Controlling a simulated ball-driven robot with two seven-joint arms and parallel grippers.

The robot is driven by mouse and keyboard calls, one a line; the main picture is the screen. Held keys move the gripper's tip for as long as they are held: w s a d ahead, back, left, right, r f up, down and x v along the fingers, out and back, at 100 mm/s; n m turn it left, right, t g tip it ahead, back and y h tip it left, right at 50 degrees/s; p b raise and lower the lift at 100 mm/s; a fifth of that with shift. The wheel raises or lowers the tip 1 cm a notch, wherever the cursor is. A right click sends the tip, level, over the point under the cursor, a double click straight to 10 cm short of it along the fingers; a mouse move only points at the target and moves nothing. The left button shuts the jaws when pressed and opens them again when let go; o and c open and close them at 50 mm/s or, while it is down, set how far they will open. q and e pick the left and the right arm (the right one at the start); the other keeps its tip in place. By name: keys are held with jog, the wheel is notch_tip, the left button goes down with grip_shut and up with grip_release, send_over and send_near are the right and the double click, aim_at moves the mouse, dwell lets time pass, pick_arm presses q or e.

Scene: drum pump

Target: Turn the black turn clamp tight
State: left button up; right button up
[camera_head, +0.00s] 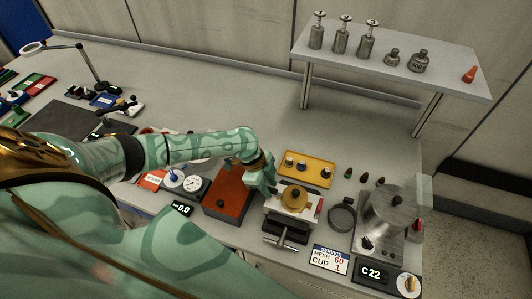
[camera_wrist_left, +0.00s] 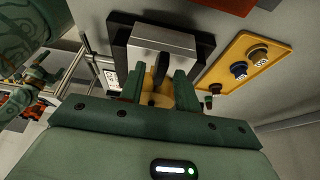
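My left gripper (camera_head: 263,177) reaches down at the left side of a small grey metal vise-like fixture (camera_head: 280,240) that carries a round brass part (camera_head: 294,198). In the left wrist view, the two green fingers of the gripper (camera_wrist_left: 160,88) stand apart on either side of a narrow black lever (camera_wrist_left: 161,68), which looks like the turn clamp. The lever stands in front of a silver block (camera_wrist_left: 160,40), with brass showing behind it between the fingers. I cannot tell whether either finger touches the lever. My right gripper is not clearly visible.
A red-topped box (camera_head: 228,195) stands close on the left. A yellow tray (camera_head: 322,168) with small knobs lies behind. A dark ring (camera_head: 342,216) and a steel drum (camera_head: 389,212) stand to the right. A raised shelf (camera_head: 440,75) holds metal weights.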

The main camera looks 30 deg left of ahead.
pick_arm(q)
jog(key=p+v, duration=0.1)
jog(key=v, duration=1.5)
